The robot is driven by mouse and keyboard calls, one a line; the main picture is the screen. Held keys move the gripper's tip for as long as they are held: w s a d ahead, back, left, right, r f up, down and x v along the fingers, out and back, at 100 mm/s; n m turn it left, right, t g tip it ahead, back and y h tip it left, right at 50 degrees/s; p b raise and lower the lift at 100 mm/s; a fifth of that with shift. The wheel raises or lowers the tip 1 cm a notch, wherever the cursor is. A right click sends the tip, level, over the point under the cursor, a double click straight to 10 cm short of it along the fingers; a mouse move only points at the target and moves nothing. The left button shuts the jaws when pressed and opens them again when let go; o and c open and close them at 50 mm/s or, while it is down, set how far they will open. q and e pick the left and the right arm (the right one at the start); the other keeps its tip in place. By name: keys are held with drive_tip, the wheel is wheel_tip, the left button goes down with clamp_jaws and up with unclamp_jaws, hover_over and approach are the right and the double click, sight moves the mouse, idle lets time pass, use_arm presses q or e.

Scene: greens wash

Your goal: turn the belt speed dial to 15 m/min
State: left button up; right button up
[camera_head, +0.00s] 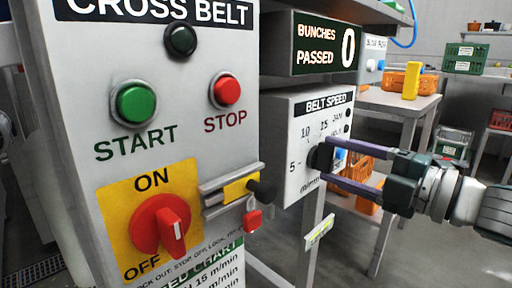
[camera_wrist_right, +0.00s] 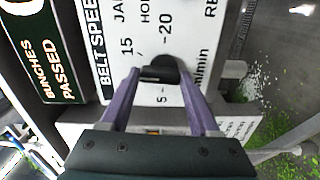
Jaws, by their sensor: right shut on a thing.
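The belt speed dial (camera_head: 319,158) is a black knob on the white BELT SPEED panel (camera_head: 296,121). The scale around it shows 5, 10, 15 and, in the right wrist view, 20. My right gripper (camera_head: 331,162) comes in from the right, its two purple fingers shut on the dial. In the right wrist view the dial (camera_wrist_right: 164,69) sits between the fingertips of the gripper (camera_wrist_right: 163,78). The fingers and knob cover part of the scale, and I cannot tell which number the dial points to. My left gripper is not in view.
The cross belt panel (camera_head: 78,87) stands at left with a green START button (camera_head: 136,103), red STOP button (camera_head: 226,90) and red ON/OFF switch (camera_head: 160,224). The BUNCHES PASSED display (camera_head: 325,44) above the dial reads 0. A table (camera_head: 392,101) with orange crates stands behind.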

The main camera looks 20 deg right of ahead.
drive_tip(key=m+p, duration=0.1)
drive_tip(key=m, duration=0.2)
drive_tip(key=shift+d+m, duration=0.1)
drive_tip(key=shift+m, duration=0.3)
drive_tip(key=shift+m+p, duration=0.35)
drive_tip(key=shift+m, duration=0.25)
drive_tip(key=o, duration=1.4)
drive_tip(key=shift+c, duration=0.2)
drive_tip(key=shift+s+d, duration=0.2)
drive_tip(key=shift+s, duration=0.2)
drive_tip(key=p+v, duration=0.2)
drive_tip(key=v, duration=0.7)
